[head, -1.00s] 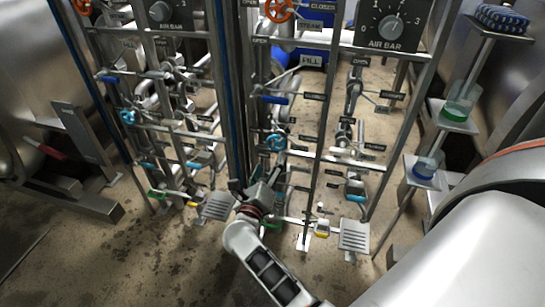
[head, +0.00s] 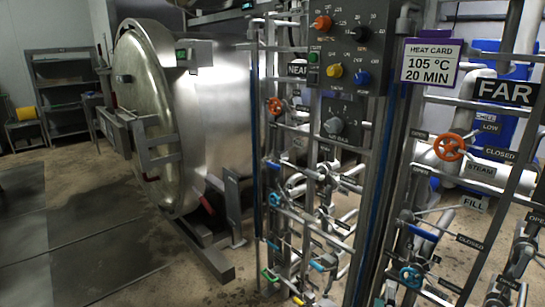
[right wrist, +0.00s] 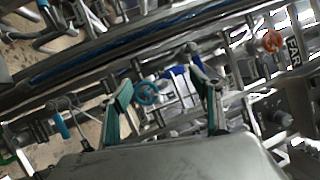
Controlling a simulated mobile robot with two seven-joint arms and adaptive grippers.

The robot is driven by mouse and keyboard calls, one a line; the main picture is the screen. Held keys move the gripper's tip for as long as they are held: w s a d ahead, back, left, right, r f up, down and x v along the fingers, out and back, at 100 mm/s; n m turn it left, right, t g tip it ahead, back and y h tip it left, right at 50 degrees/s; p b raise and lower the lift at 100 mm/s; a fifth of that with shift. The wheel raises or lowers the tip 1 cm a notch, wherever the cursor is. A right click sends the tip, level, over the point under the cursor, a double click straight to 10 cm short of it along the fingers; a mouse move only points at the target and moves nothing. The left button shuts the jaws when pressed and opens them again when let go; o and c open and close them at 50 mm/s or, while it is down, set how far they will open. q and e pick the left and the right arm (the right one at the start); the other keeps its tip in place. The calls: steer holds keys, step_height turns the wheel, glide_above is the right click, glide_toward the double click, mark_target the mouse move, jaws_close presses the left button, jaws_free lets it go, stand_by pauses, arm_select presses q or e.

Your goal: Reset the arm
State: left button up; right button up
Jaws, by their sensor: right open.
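My right gripper (right wrist: 162,82) is open in the right wrist view, its two teal-padded fingers spread with nothing held between them. A blue handwheel (right wrist: 149,93) of the valve rack shows in the gap between the fingers, beyond the tips. An orange handwheel (right wrist: 271,41) and part of the FAR sign (right wrist: 293,52) lie further right in that view. I cannot make out the right gripper clearly in the head view. My left gripper is not in view.
The valve rack fills the right of the head view, with a control panel (head: 345,45), heat card (head: 431,62), FAR sign (head: 506,92) and orange handwheel (head: 449,147). A large steel autoclave (head: 150,110) stands left. Open floor (head: 80,225) lies at the lower left.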

steer(key=s+a+f+n+y+p, duration=0.1)
steer(key=s+a+n+y, duration=0.25)
steer(key=n, duration=0.25)
steer(key=s+a+n+y+p, duration=0.1)
steer(key=s+a+n+y, duration=0.1)
steer(key=a+n+y, duration=0.3)
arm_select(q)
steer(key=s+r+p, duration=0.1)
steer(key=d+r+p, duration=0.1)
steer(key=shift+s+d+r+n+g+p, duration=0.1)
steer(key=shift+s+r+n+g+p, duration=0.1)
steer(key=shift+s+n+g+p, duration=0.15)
arm_select(e)
steer(key=s+f+n+g+y, duration=0.1)
steer(key=s+f+n+g, duration=0.3)
steer(key=s+f+n, duration=0.3)
steer(key=s+a+f+n+g+y, duration=0.1)
steer(key=s+f+n+g+y, duration=0.1)
steer(key=s+f+n+g, duration=0.2)
steer(key=s+f+n, duration=0.3)
steer(key=s+n, duration=0.4)
steer(key=s, duration=0.1)
steer(key=shift+s, duration=0.4)
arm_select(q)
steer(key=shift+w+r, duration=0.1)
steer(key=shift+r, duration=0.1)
arm_select(e)
steer(key=shift+a+f, duration=0.1)
